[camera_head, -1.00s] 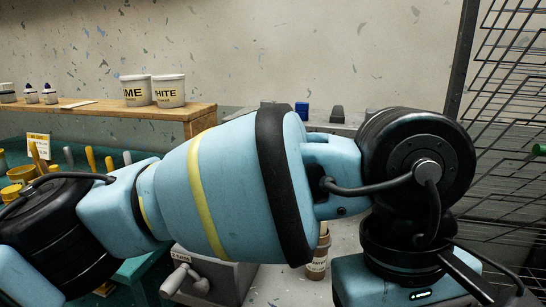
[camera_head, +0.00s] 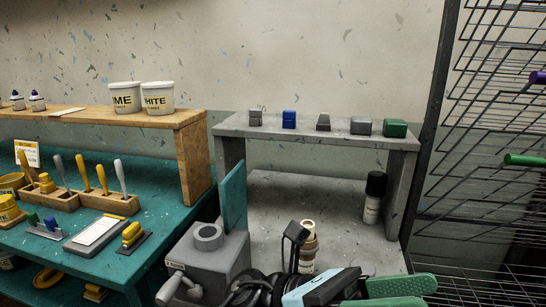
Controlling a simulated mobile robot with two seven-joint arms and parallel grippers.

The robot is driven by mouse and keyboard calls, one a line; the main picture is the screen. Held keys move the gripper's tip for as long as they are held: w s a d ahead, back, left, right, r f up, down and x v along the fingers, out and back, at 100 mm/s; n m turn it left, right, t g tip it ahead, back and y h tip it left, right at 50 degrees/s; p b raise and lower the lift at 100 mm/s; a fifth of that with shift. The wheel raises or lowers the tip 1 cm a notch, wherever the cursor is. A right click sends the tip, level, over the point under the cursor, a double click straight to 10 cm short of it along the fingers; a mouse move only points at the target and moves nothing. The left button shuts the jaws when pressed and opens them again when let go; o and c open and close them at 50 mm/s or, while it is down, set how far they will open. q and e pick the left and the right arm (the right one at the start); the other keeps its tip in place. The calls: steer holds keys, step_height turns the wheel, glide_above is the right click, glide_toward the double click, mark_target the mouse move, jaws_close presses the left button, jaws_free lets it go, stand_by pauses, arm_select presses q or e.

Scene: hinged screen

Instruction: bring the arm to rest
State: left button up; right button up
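My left arm shows only at the bottom edge, as a black cable and a light blue and black wrist part (camera_head: 318,287). Its gripper (camera_head: 405,294) has two green fingers pointing right, low in the head view. The lower finger is cut off by the frame edge, so the gap between them is unclear. I see nothing held in the visible part. My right gripper is not in view.
A grey machine with a crank (camera_head: 208,258) and an upright teal panel (camera_head: 233,196) stands left of the gripper. Behind are a grey shelf (camera_head: 265,131) with small blocks and a black-capped bottle (camera_head: 373,197). A wire rack (camera_head: 490,150) is at right.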

arm_select(q)
steer(key=w+a+f+n+t+h, duration=0.45)
steer(key=w+n+t+h, duration=0.2)
steer(key=n+t, duration=0.95)
steer(key=w+a+f+n+t+y+p, duration=0.1)
steer(key=a+f+n+t+y, duration=0.7)
steer(key=f+n, duration=0.4)
steer(key=w+a+f+n+t+y+p, duration=0.2)
steer(key=a+f+n+t+y, duration=0.4)
steer(key=f+n+y, duration=0.6)
steer(key=s+a+f+n+g+y, duration=0.2)
steer(key=s+a+f+n+g, duration=0.1)
steer(key=s, duration=0.5)
steer(key=s+a+f+n+g+y, duration=0.1)
steer(key=s+a+f+n+g, duration=0.2)
steer(key=f, duration=0.7)
steer(key=s+a+f+n+g+y+p, duration=0.1)
steer(key=s+a+f+n+g+y, duration=0.1)
steer(key=s+a+f+n, duration=0.4)
steer(key=s+a+f+g, duration=0.1)
steer(key=s+a, duration=0.2)
steer(key=s, duration=0.4)
steer(key=shift+s+f+n+y, duration=0.2)
steer(key=shift+s+n+y, duration=0.1)
steer(key=shift+s+y, duration=0.05)
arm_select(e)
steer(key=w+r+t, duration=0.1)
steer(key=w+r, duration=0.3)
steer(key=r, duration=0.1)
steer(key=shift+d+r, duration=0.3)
